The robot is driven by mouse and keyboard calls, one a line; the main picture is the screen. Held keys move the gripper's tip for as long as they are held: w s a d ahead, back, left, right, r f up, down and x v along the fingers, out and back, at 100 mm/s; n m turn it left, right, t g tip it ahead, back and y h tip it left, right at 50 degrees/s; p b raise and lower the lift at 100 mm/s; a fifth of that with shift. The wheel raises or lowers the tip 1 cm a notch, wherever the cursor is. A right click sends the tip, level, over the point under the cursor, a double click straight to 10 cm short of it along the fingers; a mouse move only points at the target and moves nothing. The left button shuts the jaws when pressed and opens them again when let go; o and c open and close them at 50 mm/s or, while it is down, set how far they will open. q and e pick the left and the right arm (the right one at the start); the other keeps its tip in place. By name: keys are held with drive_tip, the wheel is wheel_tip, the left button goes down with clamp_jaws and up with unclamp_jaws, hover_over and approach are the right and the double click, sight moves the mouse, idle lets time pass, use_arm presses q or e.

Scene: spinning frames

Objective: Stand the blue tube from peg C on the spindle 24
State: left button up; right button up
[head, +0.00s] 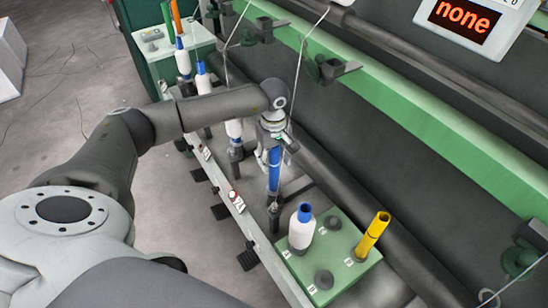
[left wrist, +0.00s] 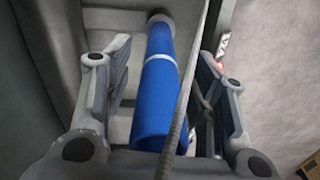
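The blue tube (head: 274,168) is upright, its lower end at the dark spindle (head: 273,215) beside the label 24 (head: 238,203). In the left wrist view the tube (left wrist: 156,100) runs away from me, with a pale band and a dark spindle part (left wrist: 160,17) at its far end. My left gripper (head: 271,155) is around the tube. In the wrist view its fingers (left wrist: 160,80) are apart, with a gap on both sides of the tube. Whether the tube is fully seated cannot be told. My right gripper is not in view.
A green peg board (head: 347,273) holds a white bobbin with blue top (head: 301,228), a yellow tube (head: 372,235) and bare dark pegs (head: 324,280). Other bobbins (head: 183,60) stand along the frame. A thread (left wrist: 188,80) crosses the wrist view. The display (head: 465,17) reads "none".

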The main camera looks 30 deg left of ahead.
use_arm(q)
wheel_tip(320, 180, up, 12)
drive_tip(key=shift+r, duration=0.1)
idle(0.5)
drive_tip(key=shift+s, duration=0.1)
idle(0.5)
